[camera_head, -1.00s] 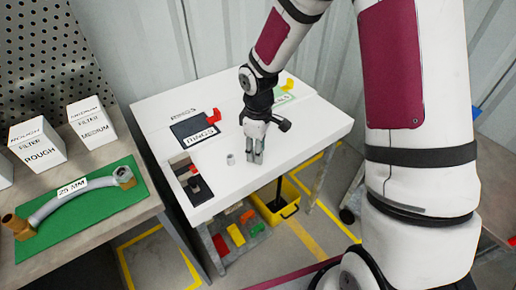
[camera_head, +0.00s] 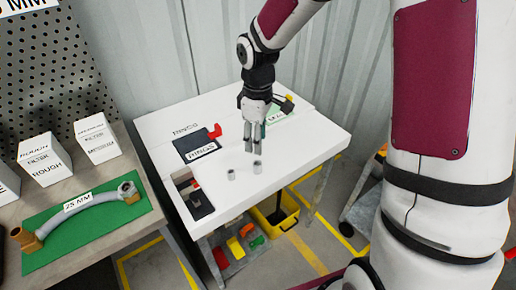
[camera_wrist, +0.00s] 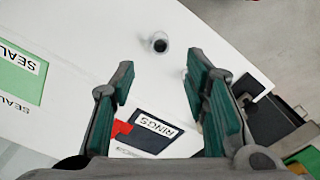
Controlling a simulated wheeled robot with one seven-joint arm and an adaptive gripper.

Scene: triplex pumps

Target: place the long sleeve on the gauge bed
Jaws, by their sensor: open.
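Two small grey cylinders stand upright on the white table, a left one (camera_head: 231,174) and a right one (camera_head: 257,167). I cannot tell for sure which is the long sleeve. My gripper (camera_head: 250,149) is open and empty, just behind and above the right one. In the wrist view one grey cylinder (camera_wrist: 159,43) shows its open top, ahead of and between the open fingers (camera_wrist: 160,85); the other is not clearly seen. A recess with a black fixture (camera_head: 200,205), seemingly the gauge bed, lies at the table's front left corner.
A dark RINGS pad (camera_head: 197,146) with a red piece lies behind the cylinders. A green SEAL pad (camera_head: 279,115) is at the back right. A side bench with a green mat (camera_head: 60,242) and filter boxes (camera_head: 97,138) stands left. The table's front right is clear.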

